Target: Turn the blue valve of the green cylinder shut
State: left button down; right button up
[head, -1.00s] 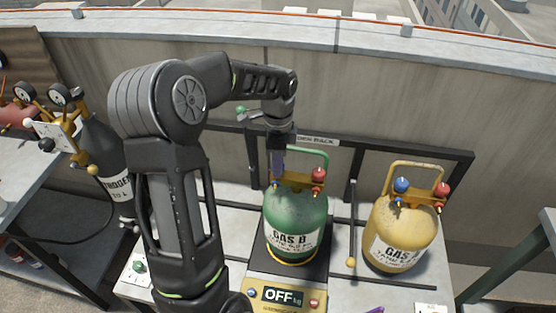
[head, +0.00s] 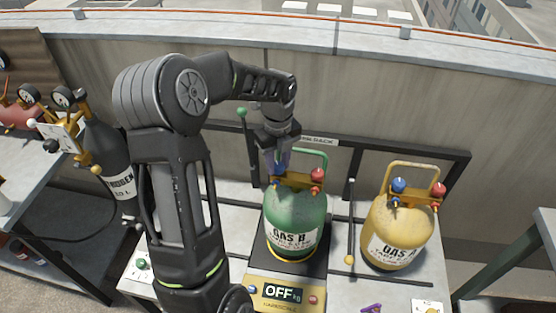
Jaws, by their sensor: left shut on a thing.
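The green cylinder (head: 295,222), labelled GAS B, stands upright on a scale (head: 285,291) whose display reads OFF. Its red valve (head: 318,175) shows at the right of its top. My left gripper (head: 277,165) comes down from above onto the left side of the cylinder's top, where the blue valve sits. The gripper is shut on the blue valve, which is mostly hidden by the fingers. My right gripper is not in view.
A yellow cylinder (head: 399,232) with its own blue and red valves stands to the right. A dark rack frame (head: 405,150) runs behind both. A dark nitrogen cylinder (head: 107,160) with gauges stands at the left. A purple item (head: 371,309) lies at the front.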

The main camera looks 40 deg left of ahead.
aim_at(278, 165)
pick_arm(q)
jog(key=m+p, duration=0.1)
jog(key=m, duration=0.4)
jog(key=shift+m+p, duration=0.3)
jog(key=shift+p, duration=0.1)
jog(key=c, duration=1)
grip_release()
jog(key=shift+c, duration=0.2)
notch_tip(278, 165, up, 8)
jog(key=shift+f+b, duration=0.1)
jog(key=shift+b, duration=0.45)
